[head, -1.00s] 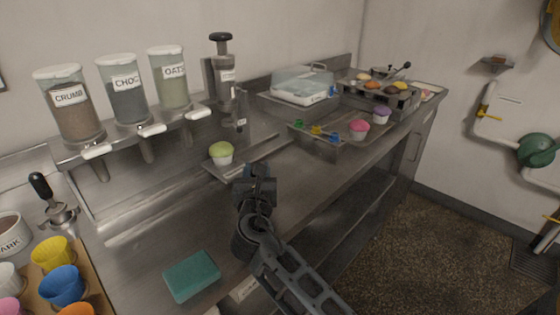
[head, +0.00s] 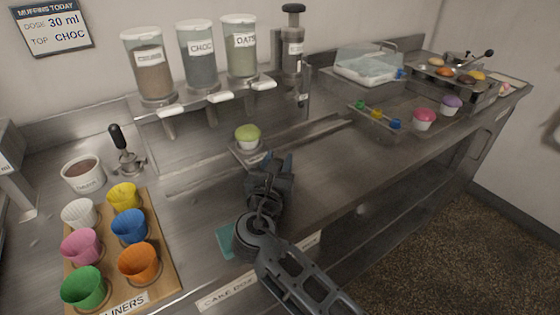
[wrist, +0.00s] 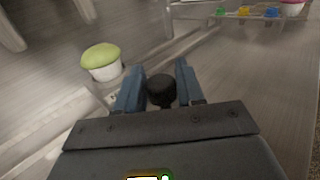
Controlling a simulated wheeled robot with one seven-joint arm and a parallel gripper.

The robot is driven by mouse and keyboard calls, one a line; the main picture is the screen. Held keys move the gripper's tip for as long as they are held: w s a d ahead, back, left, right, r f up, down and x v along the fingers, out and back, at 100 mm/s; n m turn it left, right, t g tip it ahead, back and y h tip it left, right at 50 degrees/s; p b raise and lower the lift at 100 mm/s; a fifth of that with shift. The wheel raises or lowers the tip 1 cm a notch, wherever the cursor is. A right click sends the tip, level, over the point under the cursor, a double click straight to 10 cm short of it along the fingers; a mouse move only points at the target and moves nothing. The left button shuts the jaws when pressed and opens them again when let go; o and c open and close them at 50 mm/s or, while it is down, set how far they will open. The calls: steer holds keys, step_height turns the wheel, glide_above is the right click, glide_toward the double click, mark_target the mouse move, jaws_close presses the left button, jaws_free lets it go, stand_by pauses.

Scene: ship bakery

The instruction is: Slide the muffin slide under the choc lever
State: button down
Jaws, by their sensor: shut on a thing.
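The muffin slide (head: 236,151) is a small metal carriage on a rail along the counter. A white-cupped muffin with a green top (head: 247,133) stands upright on it; the muffin also shows left of the fingers in the wrist view (wrist: 102,62). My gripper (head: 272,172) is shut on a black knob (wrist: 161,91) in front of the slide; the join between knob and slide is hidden. The choc lever (head: 222,96) is the white handle under the CHOC dispenser (head: 200,60). The muffin stands right of that lever, in front of the oats dispenser (head: 242,50).
The crumb dispenser (head: 149,68) is at the left of the row, a plunger dispenser (head: 292,50) at the right. A liner board (head: 155,265) with several coloured cups lies front left. A teal sponge (head: 226,240) is partly behind my arm. A wall sign (head: 52,26) reads TOP CHOC.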

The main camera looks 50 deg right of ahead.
steer(key=c, duration=0.8)
jaws_free()
steer(key=shift+r, duration=0.35)
steer(key=r, duration=0.3)
steer(key=shift+s+d+r, duration=0.4)
steer(key=s+d+r, duration=0.6)
steer(key=s+d, duration=0.1)
steer(key=shift+s+d+r+p, duration=0.2)
steer(key=shift+d+p, duration=0.1)
steer(key=shift+p, duration=0.1)
